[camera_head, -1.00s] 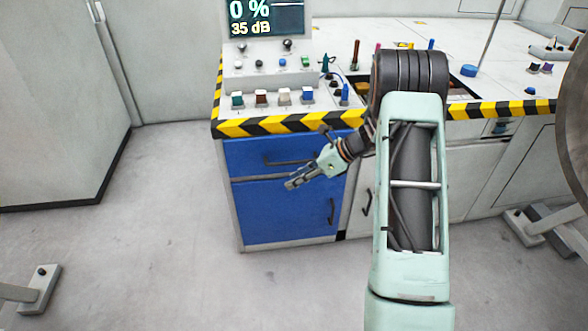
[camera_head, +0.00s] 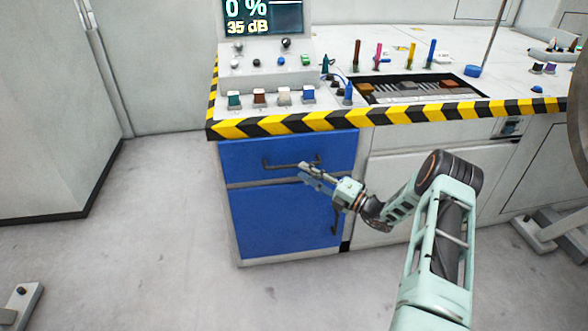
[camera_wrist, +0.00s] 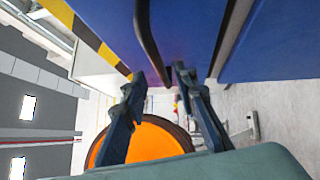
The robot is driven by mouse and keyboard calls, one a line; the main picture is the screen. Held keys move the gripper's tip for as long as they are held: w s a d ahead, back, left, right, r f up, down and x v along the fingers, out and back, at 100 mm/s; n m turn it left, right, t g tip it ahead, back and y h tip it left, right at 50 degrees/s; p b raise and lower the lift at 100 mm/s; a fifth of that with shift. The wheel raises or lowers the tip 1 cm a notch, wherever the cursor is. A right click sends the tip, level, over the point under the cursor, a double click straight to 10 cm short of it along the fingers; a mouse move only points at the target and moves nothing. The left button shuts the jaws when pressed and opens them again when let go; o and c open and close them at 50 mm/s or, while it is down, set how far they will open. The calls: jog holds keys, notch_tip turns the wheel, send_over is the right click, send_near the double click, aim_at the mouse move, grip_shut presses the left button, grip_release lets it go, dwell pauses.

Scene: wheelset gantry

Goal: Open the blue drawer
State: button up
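The blue drawer (camera_head: 240,153) is the upper front of the cabinet below the console and looks shut. Its dark bar handle (camera_head: 275,164) runs across the front. My gripper (camera_head: 308,172) is at the right end of this handle, in front of the drawer. In the wrist view, the two fingers of my gripper (camera_wrist: 160,74) are spread apart. The dark handle (camera_wrist: 149,42) runs down between their tips, close to the blue drawer front (camera_wrist: 195,25). I cannot tell whether either finger touches the handle.
A blue door (camera_head: 275,225) with its own upright handle (camera_head: 335,218) lies below the drawer. The worktop edge with yellow-black stripes (camera_head: 260,127) juts above. White panels (camera_head: 400,170) stand to the right. An orange round thing (camera_wrist: 140,145) shows in the wrist view.

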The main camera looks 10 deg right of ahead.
aim_at(294, 166)
jog(key=b+x, duration=0.1)
jog(key=x, duration=0.4)
jog(key=shift+w, duration=0.1)
grip_shut()
